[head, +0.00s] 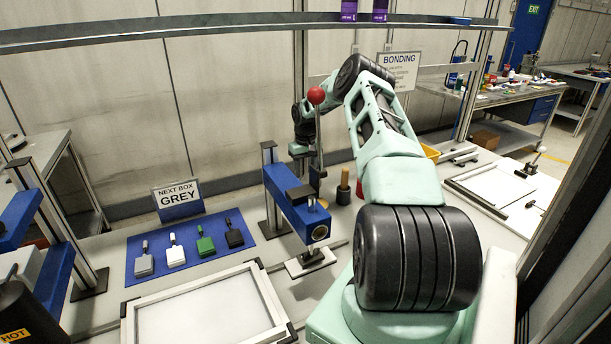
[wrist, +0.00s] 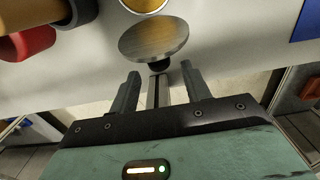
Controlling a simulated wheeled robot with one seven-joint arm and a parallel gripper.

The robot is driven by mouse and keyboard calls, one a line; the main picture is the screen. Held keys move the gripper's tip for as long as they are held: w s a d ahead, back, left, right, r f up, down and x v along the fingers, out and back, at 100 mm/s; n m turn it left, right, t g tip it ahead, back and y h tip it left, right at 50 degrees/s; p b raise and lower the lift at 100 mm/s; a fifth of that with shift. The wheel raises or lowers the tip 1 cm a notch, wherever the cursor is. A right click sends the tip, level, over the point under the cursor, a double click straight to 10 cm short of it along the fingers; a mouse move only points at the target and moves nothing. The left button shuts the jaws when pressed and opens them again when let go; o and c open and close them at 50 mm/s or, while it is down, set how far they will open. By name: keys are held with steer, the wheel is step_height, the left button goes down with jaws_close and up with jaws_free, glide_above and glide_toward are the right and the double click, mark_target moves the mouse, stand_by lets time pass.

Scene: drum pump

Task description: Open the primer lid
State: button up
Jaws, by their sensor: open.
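In the wrist view a round, flat metal disc (wrist: 155,38), which looks like the primer lid, lies just beyond my fingertips. A small black knob (wrist: 159,65) shows at its near edge. Behind it is a round rim with a yellowish inside (wrist: 145,4), cut off by the frame top. I cannot tell whether the disc is joined to it. My gripper (wrist: 158,82) is open, with a narrow grey bar (wrist: 157,92) showing between the fingers. In the head view my gripper is mostly hidden behind the blue press (head: 297,205) and its red-knobbed lever (head: 316,95).
A red cylinder (wrist: 28,42) and tan and dark round shapes lie at upper left in the wrist view. In the head view a dark pot with a wooden handle (head: 344,187) stands right of the press.

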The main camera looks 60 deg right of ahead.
step_height(320, 180, up, 15)
steer(key=b, duration=0.3)
steer(key=shift+r, duration=0.2)
stand_by(0.4)
